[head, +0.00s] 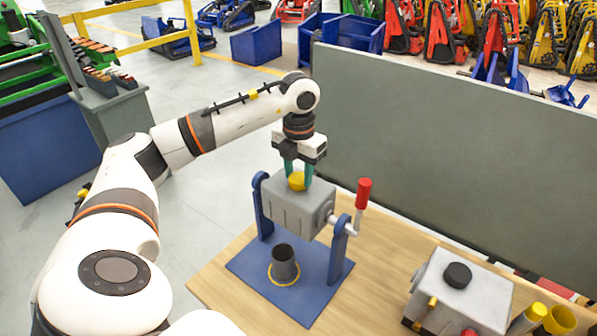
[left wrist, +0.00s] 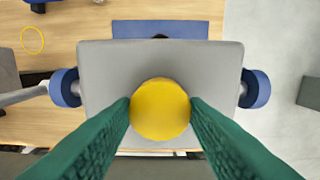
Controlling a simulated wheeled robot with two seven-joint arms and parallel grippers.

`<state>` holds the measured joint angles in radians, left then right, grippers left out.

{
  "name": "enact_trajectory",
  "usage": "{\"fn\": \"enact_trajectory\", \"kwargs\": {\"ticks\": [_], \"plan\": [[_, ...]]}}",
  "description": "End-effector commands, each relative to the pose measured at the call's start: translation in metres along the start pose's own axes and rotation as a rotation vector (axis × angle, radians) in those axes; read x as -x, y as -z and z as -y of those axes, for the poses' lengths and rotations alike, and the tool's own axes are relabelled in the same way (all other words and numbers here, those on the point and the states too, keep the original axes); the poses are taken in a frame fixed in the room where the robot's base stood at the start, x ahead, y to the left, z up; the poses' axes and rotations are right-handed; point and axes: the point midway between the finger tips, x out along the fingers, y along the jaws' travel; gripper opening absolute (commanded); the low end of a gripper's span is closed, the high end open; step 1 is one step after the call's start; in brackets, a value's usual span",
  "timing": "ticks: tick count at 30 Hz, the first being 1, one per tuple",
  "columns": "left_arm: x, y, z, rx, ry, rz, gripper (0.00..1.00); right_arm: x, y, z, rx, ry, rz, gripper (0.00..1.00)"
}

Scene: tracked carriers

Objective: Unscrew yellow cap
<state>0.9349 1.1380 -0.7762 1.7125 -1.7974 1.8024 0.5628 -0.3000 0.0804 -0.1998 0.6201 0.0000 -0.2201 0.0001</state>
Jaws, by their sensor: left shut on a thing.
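The yellow cap (head: 297,181) sits on top of a grey metal block (head: 290,207) held between two blue uprights. In the left wrist view the round yellow cap (left wrist: 160,109) lies over the grey block (left wrist: 105,75), between two green fingers. My left gripper (head: 298,172) points straight down from above, with its green fingers shut on the cap's two sides. Whether the cap is still threaded in the block is hidden. My right gripper is not in view.
A red-handled lever (head: 363,193) stands at the block's right. A dark cup (head: 284,262) stands on the blue base plate (head: 322,265) below. A second grey box (head: 462,290) is at the front right. A tall grey panel (head: 450,145) runs behind the wooden table (head: 215,280).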

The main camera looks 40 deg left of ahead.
Motion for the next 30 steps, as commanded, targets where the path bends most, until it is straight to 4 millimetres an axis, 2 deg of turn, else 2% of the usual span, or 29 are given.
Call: {"fn": "enact_trajectory", "kwargs": {"ticks": [3,6,17,20,30], "plan": [[0.001,0.000,0.000,0.178,0.000,0.001,0.22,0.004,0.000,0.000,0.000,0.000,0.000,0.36],[0.000,0.000,0.000,0.281,0.000,0.000,0.22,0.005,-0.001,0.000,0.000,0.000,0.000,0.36],[0.000,0.000,0.000,0.327,0.000,0.000,0.22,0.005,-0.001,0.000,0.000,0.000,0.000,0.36],[0.000,0.000,0.000,0.397,0.000,0.001,0.22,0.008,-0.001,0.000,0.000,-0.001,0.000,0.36],[0.001,0.000,-0.001,0.943,0.000,0.002,0.22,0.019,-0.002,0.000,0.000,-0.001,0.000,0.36]]}}
